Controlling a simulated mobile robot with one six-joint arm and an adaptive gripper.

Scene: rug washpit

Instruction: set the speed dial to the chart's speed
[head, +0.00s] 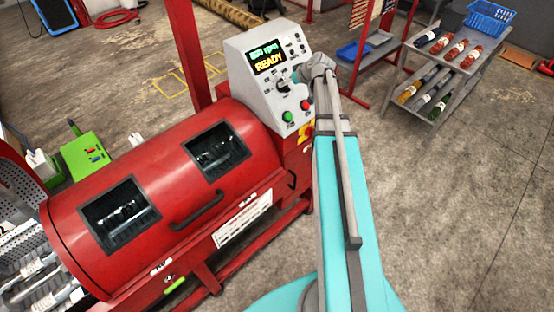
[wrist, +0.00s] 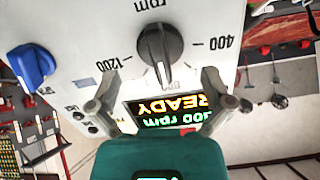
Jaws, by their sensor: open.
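The black speed dial (wrist: 160,52) is on the white control panel, between printed marks 1200 and 400 in the upside-down wrist view. Its white pointer line faces the display. In the head view the dial (head: 283,86) sits below the display. My gripper (wrist: 160,80) is open, with one finger to each side just short of the dial; I see no contact. In the head view my gripper (head: 300,74) is at the panel's right side. The lit display (head: 268,58) reads READY under an rpm figure whose first digit is unclear. A white placard (head: 242,218) on the red drum machine has text too small to read.
A blue knob (wrist: 32,64) sits beside the dial. Green (head: 288,117) and red (head: 305,105) buttons are lower on the panel. A red post (head: 187,50) stands left of the panel.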

